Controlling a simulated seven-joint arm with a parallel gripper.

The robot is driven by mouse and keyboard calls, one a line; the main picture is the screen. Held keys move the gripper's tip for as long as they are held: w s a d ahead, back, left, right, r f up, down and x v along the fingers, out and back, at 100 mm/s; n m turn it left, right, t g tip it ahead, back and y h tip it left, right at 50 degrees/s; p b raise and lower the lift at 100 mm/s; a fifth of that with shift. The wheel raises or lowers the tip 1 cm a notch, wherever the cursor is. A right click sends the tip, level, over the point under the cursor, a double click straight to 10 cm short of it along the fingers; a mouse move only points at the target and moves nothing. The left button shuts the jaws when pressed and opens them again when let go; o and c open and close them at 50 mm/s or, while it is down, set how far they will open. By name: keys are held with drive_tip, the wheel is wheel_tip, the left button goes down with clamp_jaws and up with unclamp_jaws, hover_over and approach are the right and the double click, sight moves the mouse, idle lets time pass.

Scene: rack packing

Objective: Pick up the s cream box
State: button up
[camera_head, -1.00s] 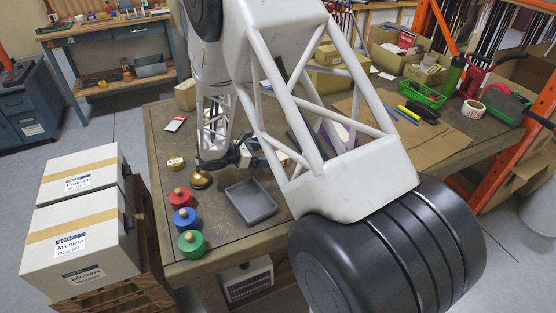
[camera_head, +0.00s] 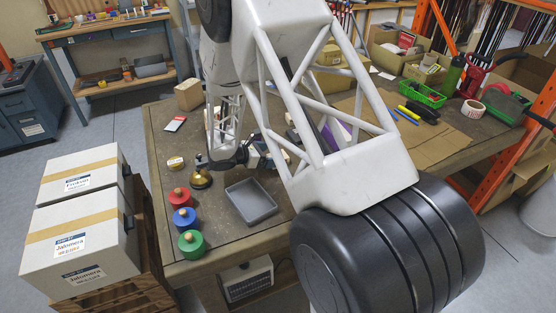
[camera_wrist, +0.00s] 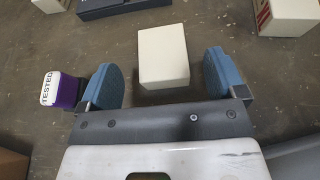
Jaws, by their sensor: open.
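A small cream box (camera_wrist: 163,57) sits on the table in the wrist view, between and slightly ahead of the two blue finger pads. My gripper (camera_wrist: 162,78) is open, with a gap between each pad and the box. In the head view my gripper (camera_head: 250,152) is low over the table behind the grey tray, and the arm hides much of the area around it. I cannot clearly pick out the cream box there.
A purple box marked TESTED (camera_wrist: 58,89) stands close outside the left finger. Another cream box (camera_wrist: 287,15) is at the upper right, and a dark box (camera_wrist: 115,8) at the top. The grey tray (camera_head: 251,201), brass bell (camera_head: 201,178) and coloured round weights (camera_head: 184,218) stand nearby.

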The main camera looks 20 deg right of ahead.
drive_tip(key=shift+x, duration=2.3)
drive_tip(key=c, duration=1)
drive_tip(key=shift+r, duration=0.15)
drive_tip(key=shift+c, duration=0.2)
drive_tip(key=shift+r, duration=1.55)
drive_tip(key=s+a, duration=0.1)
drive_tip(key=s, duration=0.4)
drive_tip(key=s+a+r, duration=0.1)
drive_tip(key=s, duration=0.4)
drive_tip(key=s+a, duration=0.1)
drive_tip(key=s, duration=0.4)
drive_tip(key=shift+s+a+r, duration=0.3)
